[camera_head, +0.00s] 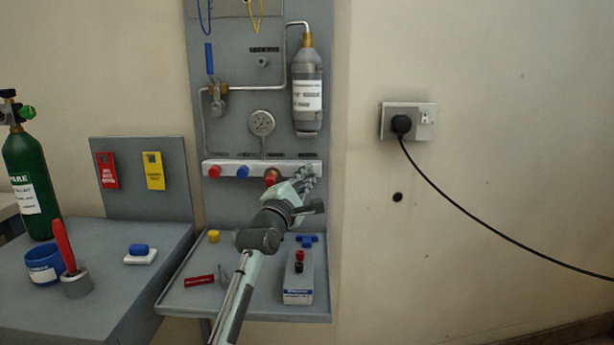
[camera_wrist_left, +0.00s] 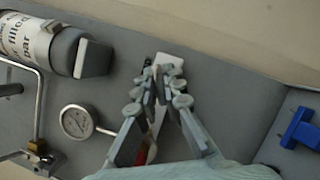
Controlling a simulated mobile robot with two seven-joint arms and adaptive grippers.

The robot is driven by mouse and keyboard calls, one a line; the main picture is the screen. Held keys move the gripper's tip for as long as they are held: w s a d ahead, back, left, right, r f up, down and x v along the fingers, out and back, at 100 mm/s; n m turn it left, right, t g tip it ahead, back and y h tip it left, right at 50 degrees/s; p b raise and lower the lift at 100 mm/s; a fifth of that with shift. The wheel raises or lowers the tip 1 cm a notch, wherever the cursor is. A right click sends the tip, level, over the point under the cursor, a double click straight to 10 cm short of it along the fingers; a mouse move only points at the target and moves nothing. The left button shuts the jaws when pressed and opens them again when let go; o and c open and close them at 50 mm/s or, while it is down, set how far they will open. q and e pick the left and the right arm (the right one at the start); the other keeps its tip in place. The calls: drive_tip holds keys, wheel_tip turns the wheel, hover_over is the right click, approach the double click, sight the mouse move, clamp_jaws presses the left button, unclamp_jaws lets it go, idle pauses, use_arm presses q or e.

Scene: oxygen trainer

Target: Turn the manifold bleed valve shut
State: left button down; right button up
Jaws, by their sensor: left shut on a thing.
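The white manifold bar (camera_head: 256,169) runs across the grey upright panel below a round gauge (camera_head: 262,123). A red knob (camera_head: 214,171), a blue knob (camera_head: 243,172) and a red knob with brass (camera_head: 271,178) sit along it. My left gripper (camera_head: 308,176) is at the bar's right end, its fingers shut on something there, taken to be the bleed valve. The fingers hide that valve, so its handle angle cannot be told. In the left wrist view the fingers (camera_wrist_left: 160,84) close together in front of the white bar end (camera_wrist_left: 169,62). My right gripper is not in view.
A grey cylinder (camera_head: 307,95) hangs above the bar's right end. Below, a tray shelf (camera_head: 240,304) holds a box with red and black knobs (camera_head: 298,283), a yellow cap (camera_head: 213,236) and a red tag (camera_head: 199,281). A green cylinder (camera_head: 29,175) stands left.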

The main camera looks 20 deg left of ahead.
use_arm(q)
drive_tip(key=m+g, duration=0.2)
drive_tip(key=m, duration=0.4)
drive_tip(key=m+g, duration=0.2)
drive_tip(key=m, duration=0.3)
drive_tip(key=m+g+y, duration=0.1)
drive_tip(key=m, duration=0.1)
drive_tip(key=m+g+y, duration=0.1)
drive_tip(key=m, duration=0.1)
drive_tip(key=shift+m+y, duration=0.3)
drive_tip(key=shift+m, duration=0.1)
drive_tip(key=m+g+y, duration=0.1)
drive_tip(key=m+y, duration=0.1)
drive_tip(key=m, duration=0.1)
drive_tip(key=shift+m, duration=0.4)
drive_tip(key=shift+f+y, duration=0.1)
drive_tip(key=shift+y, duration=0.3)
drive_tip(key=c, duration=1.6)
unclamp_jaws()
drive_tip(key=v, duration=1.2)
